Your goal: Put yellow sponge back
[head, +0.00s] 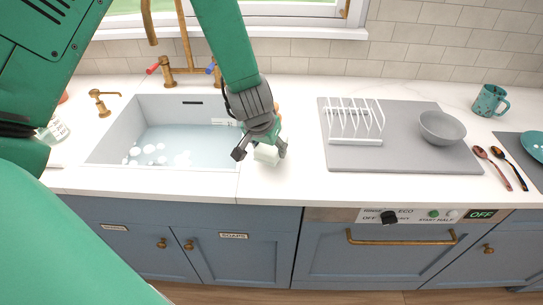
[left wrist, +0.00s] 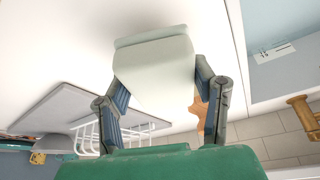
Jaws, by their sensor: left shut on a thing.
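No clearly yellow sponge shows in either view. My left gripper (head: 261,148) is over the counter just right of the sink, shut on a pale, green-tinged white block-like object (head: 266,155). In the left wrist view this pale object (left wrist: 155,70) fills the space between the fingers, with a raised lip along one edge. I cannot tell from the head view whether it touches the counter. A small orange-tan thing (left wrist: 197,112) shows behind the fingers in the left wrist view, mostly hidden. My right gripper is not in view.
The sink (head: 110,148), with water and white suds, lies left of the gripper. A grey mat (head: 400,158) with a white dish rack (head: 353,120) and grey bowl (head: 443,128) lies right. A teal mug (head: 488,100) and two spoons are farther right.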

